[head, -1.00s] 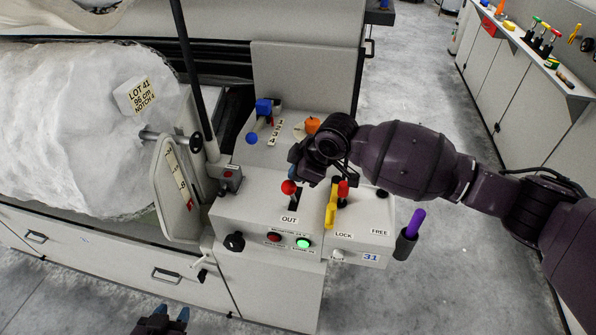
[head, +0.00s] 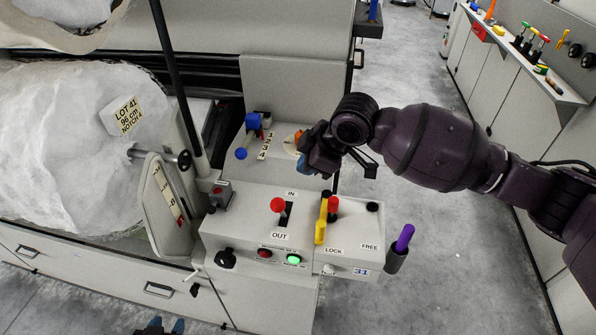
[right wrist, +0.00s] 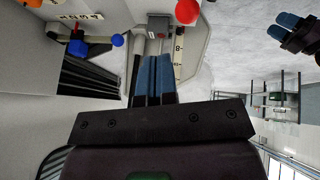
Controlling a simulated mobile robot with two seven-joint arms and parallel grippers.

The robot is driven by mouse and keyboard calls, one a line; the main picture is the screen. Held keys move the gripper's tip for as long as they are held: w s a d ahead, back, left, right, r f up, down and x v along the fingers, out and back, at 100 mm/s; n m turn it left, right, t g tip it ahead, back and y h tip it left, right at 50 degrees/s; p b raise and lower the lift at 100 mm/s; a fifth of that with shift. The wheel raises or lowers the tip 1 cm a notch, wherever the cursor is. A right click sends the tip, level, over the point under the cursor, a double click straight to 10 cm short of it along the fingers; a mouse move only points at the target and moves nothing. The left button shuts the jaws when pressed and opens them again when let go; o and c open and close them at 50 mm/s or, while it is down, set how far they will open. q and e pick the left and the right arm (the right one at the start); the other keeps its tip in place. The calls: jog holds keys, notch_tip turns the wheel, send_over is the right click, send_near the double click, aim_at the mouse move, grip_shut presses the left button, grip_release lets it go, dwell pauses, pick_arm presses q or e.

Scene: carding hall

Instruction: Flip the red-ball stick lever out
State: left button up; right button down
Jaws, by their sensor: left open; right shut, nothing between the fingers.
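The red-ball stick lever (head: 278,204) stands at a slot in the grey control box, between the IN label (head: 291,194) and the OUT label (head: 280,236). Its ball shows over the slot's left side; I cannot tell which way the stick leans. The ball also shows at the top of the right wrist view (right wrist: 187,10). My right gripper (head: 303,168) is behind the lever, apart from it, partly hidden by its own wrist. Its blue fingers (right wrist: 153,75) are shut and empty. My left gripper (head: 167,325) is open at the bottom edge, far from the lever.
A purple handle (head: 405,238) sits at the box's right end. A black post (head: 178,85) rises at left.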

jog(key=shift+v, duration=1.05)
jog(key=shift+s, duration=0.15)
